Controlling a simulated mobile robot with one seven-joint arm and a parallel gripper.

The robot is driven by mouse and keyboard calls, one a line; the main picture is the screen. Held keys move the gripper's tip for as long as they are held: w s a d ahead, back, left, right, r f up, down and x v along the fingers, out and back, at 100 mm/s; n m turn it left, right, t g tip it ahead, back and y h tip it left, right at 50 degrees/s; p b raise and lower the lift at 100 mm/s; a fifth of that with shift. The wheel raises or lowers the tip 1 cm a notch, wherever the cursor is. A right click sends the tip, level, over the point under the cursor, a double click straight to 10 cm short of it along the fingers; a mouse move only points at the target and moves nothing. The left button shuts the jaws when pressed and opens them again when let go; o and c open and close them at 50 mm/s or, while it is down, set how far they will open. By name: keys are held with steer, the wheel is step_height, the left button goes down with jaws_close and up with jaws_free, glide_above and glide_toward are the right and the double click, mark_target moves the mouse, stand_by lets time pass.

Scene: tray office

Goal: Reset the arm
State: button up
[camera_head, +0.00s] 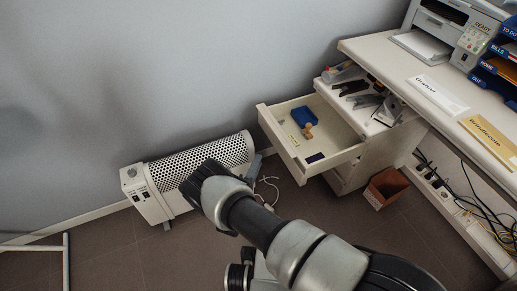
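My arm reaches up from the bottom right of the head view. My gripper (207,178) is a dark shape at its far end, in front of the white heater. Its fingers are seen from behind and partly merge together, so I cannot tell whether it is open or shut. I see nothing clearly held in it. It is apart from the open drawer, which lies to its upper right.
An open drawer (272,128) holds a blue box (304,116) and a wooden stamp (308,131). A white heater (150,205) stands by the wall. The desk (375,52) bears a printer (440,28). A brown bin (386,187) and cables are below.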

steer(key=w+d+r+m+g+h, duration=0.25)
steer(key=d+r+h, duration=0.2)
steer(key=r, duration=0.35)
steer(key=w+d+r+m+g+h, duration=0.25)
steer(key=d+r+m, duration=0.2)
steer(key=r, duration=0.35)
steer(key=s+d+r+m+g, duration=0.35)
steer(key=d+r+g, duration=0.2)
steer(key=r, duration=0.35)
steer(key=s+d+r+m+g, duration=0.2)
steer(key=s+d+r+g, duration=0.25)
steer(key=d+r, duration=0.35)
steer(key=s+a+r+m+t+y, duration=0.1)
steer(key=s+r+t+y, duration=0.1)
steer(key=s+r+y, duration=0.75)
steer(key=s+a+r+m+t+y, duration=0.15)
steer(key=s+r, duration=0.55)
steer(key=s, duration=0.8)
step_height(320, 180, up, 28)
steer(key=p, duration=2.8)
steer(key=shift+s+d+f+y, duration=0.15)
steer(key=shift+s+d+y, duration=0.1)
steer(key=shift+s+y, duration=0.05)
